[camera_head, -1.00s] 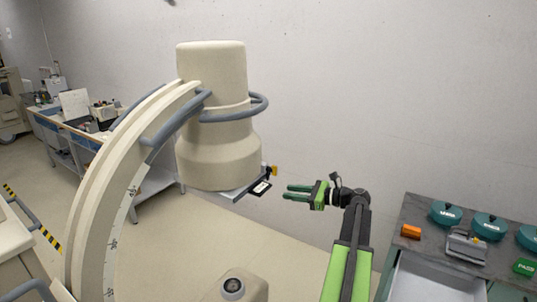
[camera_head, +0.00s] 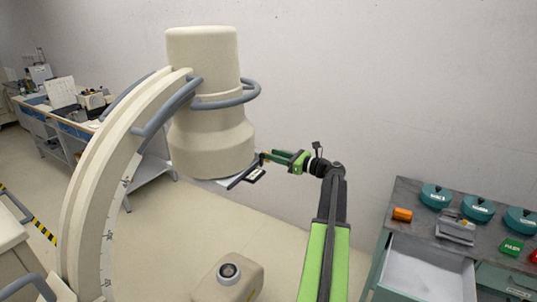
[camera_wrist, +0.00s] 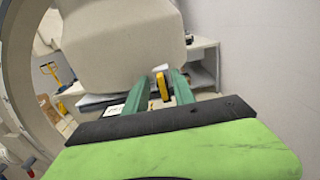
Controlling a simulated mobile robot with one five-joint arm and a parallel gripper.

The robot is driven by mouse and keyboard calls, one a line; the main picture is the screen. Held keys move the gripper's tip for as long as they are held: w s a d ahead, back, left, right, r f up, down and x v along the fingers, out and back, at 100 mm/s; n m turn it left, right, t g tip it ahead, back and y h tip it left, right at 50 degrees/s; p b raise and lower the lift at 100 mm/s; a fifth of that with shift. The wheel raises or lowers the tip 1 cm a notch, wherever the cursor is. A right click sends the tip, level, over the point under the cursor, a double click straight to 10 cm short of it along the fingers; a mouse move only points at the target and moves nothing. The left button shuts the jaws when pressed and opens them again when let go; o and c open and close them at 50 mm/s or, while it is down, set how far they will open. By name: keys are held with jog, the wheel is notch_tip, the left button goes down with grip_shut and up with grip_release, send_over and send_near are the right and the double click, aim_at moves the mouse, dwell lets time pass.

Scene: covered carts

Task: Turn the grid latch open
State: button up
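The grid latch (camera_wrist: 162,86) is a small yellow lever at the edge of the grid plate under the cream imaging head. In the wrist view it stands upright between my two green fingers, with a gap to each. My gripper (camera_head: 270,156) is open at the right edge of the grid plate (camera_head: 232,179); its fingers also show in the wrist view (camera_wrist: 160,84). In the head view the fingers mostly hide the latch. Whether either finger touches it is not clear.
The cream imaging head (camera_head: 212,110) with a grey ring handle (camera_head: 222,103) hangs above the plate, on a curved arm (camera_head: 92,200). A cart (camera_head: 443,215) with teal lidded dishes and an open drawer stands at right. The wall is behind.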

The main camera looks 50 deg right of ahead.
jog(key=shift+x, duration=1.8)
grip_shut()
